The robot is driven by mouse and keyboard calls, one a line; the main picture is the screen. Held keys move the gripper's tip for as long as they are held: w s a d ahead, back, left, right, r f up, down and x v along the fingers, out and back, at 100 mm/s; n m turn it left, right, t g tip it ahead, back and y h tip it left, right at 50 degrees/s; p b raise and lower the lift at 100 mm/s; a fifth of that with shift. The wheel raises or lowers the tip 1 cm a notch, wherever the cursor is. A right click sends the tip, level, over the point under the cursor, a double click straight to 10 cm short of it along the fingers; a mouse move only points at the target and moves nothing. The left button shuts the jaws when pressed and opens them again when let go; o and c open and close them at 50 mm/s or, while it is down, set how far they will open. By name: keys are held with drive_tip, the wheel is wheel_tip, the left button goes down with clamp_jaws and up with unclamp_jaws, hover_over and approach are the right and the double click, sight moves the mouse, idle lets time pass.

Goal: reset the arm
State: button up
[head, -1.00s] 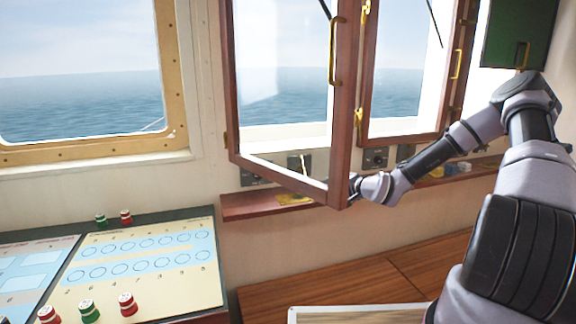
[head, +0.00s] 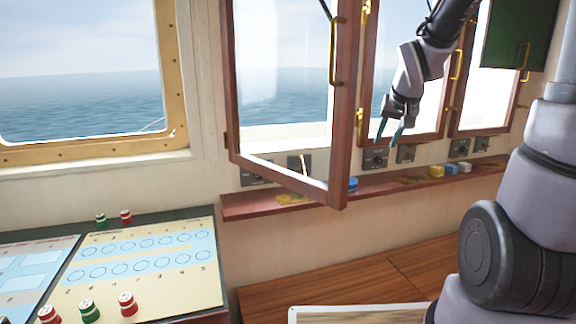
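My arm (head: 515,210) rises on the right side of the head view and bends over at the top. My gripper (head: 386,143) hangs pointing down in front of the second wooden-framed window, above the red-brown ledge. Its two teal fingers are spread apart with nothing visible between them. The upper bend of the arm is outside the picture.
A wooden-framed window (head: 342,110) stands swung inward, left of my gripper. The ledge (head: 265,207) holds a blue item (head: 352,184), a yellow block (head: 437,170) and other small items. A game board (head: 150,260) with red and green pieces lies at lower left. A wooden counter (head: 350,278) is below.

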drive_tip(key=s+r+y, duration=0.1)
drive_tip(key=s+r, duration=0.4)
drive_tip(key=s, duration=0.4)
drive_tip(key=s+a+r+m+y, duration=0.1)
drive_tip(key=s+r, duration=0.4)
drive_tip(key=s, duration=0.4)
drive_tip(key=shift+s+r, duration=0.35)
drive_tip(key=shift+s, duration=0.05)
drive_tip(key=shift+a, duration=0.1)
